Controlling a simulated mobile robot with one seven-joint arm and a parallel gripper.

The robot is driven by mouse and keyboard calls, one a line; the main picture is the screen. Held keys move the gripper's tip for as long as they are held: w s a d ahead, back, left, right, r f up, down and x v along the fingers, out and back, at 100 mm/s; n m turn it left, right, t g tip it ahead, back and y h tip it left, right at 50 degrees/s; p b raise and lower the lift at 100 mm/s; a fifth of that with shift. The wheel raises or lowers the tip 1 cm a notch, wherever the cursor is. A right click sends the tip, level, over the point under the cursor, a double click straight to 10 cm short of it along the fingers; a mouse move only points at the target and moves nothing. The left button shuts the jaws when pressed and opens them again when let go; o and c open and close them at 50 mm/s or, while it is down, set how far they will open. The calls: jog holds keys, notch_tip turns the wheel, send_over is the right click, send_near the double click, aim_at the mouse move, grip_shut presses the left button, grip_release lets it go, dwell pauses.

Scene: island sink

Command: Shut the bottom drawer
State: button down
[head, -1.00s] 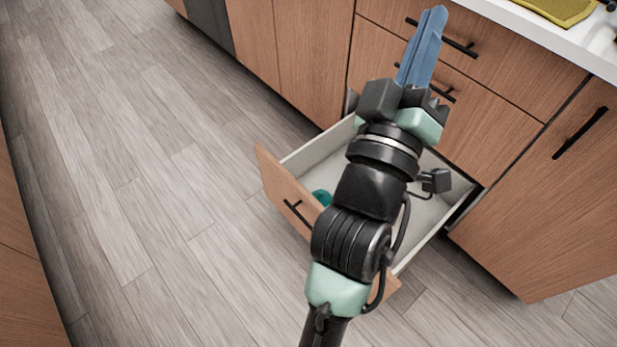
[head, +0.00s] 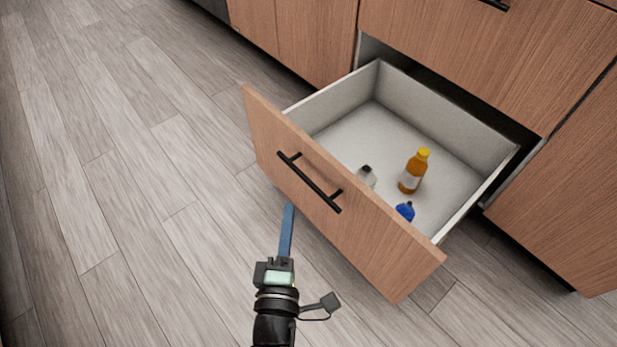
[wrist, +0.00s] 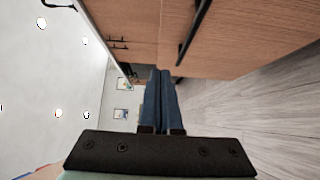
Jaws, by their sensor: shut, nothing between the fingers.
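The bottom drawer (head: 330,215) stands pulled out, its wooden front toward me with a black bar handle (head: 309,182). Inside the drawer are an orange bottle (head: 413,171) with a yellow cap, a blue-topped item (head: 405,211) and a pale item with a dark cap (head: 366,176). My gripper (head: 289,208) is shut and empty, its blue fingers close to the drawer front, below and left of the handle in the head view. In the wrist view my gripper (wrist: 161,75) points along a wooden front with a dark handle (wrist: 194,32). I cannot tell whether it touches the drawer.
Closed wooden cabinet fronts (head: 480,60) stand behind and to both sides of the drawer. The grey plank floor (head: 130,200) on the left is clear.

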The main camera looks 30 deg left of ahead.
jog(key=b, duration=0.2)
send_near(311, 150)
jog(key=a, duration=0.4)
jog(key=shift+w+d+p, duration=0.2)
jog(key=shift+w+p, duration=0.15)
jog(key=shift+w, duration=0.55)
jog(key=shift+w+d+p, duration=0.25)
jog(key=shift+w+p, duration=0.1)
jog(key=shift+w, duration=0.5)
jog(key=shift+w+d+p, duration=0.2)
jog(key=shift+w+p, duration=0.15)
jog(key=shift+w, duration=0.55)
jog(key=shift+w, duration=0.15)
